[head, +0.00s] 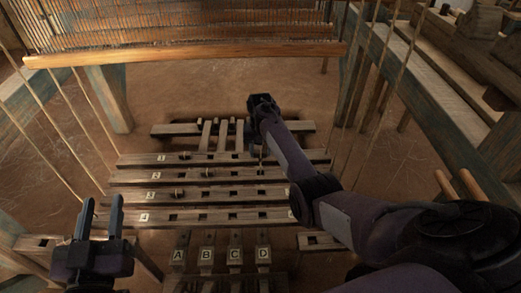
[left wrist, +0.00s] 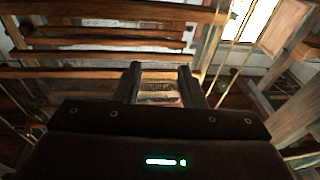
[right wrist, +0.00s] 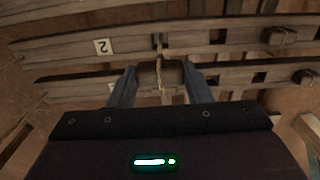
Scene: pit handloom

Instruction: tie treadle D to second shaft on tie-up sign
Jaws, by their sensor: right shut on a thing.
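Treadle D (head: 264,255) is the rightmost of the lettered treadles at the bottom of the head view. The bar marked 2 (head: 190,175) is the second of the numbered slotted bars above them. My right gripper (head: 262,103) reaches over the right part of these bars. In the right wrist view its fingers are shut on a small wooden toggle (right wrist: 148,76) with a cord (right wrist: 158,42). The cord runs up past a slot in the bar marked 2 (right wrist: 130,43). My left gripper (head: 101,216) is open and empty, left of the bars. I cannot make out the tie-up sign.
Treadles A (head: 178,255), B (head: 207,255) and C (head: 236,255) stand left of D. Taut ropes and frame posts flank both sides. A wooden beam (head: 190,55) crosses above.

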